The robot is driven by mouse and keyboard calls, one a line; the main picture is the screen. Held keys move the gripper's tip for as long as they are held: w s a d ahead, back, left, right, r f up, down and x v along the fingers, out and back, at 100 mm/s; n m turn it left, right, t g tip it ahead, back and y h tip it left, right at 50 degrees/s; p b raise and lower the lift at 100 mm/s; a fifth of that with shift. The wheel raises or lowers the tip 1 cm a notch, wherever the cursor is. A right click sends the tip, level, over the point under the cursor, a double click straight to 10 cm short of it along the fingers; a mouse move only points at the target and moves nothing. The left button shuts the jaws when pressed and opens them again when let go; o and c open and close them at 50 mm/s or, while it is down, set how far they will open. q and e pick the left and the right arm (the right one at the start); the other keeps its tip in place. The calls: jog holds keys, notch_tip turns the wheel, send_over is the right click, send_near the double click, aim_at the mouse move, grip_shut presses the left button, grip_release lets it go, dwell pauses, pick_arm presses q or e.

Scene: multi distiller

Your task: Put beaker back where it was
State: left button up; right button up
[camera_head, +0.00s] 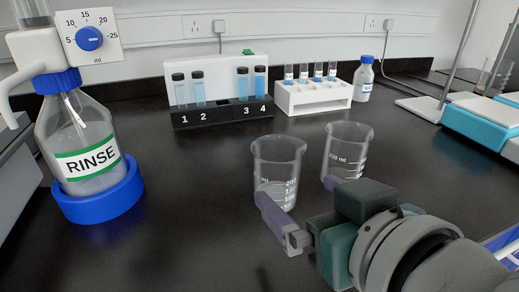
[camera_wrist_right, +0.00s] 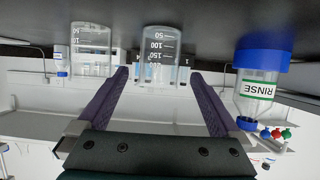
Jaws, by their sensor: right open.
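Two clear glass beakers stand upright on the black bench. The left beaker (camera_head: 278,165) is in front of the right beaker (camera_head: 346,150). My right gripper (camera_head: 295,187) is open. In the upside-down right wrist view, its two purple fingers (camera_wrist_right: 159,73) point at the left beaker (camera_wrist_right: 160,45), which lies between the finger lines. I cannot tell whether the fingers touch its glass. The right beaker (camera_wrist_right: 91,50) shows outside the fingers there. In the head view, one finger covers part of the left beaker's base. My left gripper is not in view.
A RINSE bottle (camera_head: 90,150) in a blue holder stands at left. Behind the beakers are a numbered black vial rack (camera_head: 222,113), a white tube rack (camera_head: 313,97) and a small blue-capped bottle (camera_head: 363,80). A blue-white device (camera_head: 483,122) is at right. Bench left of the beakers is clear.

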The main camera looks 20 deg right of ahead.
jog(key=shift+v, duration=1.45)
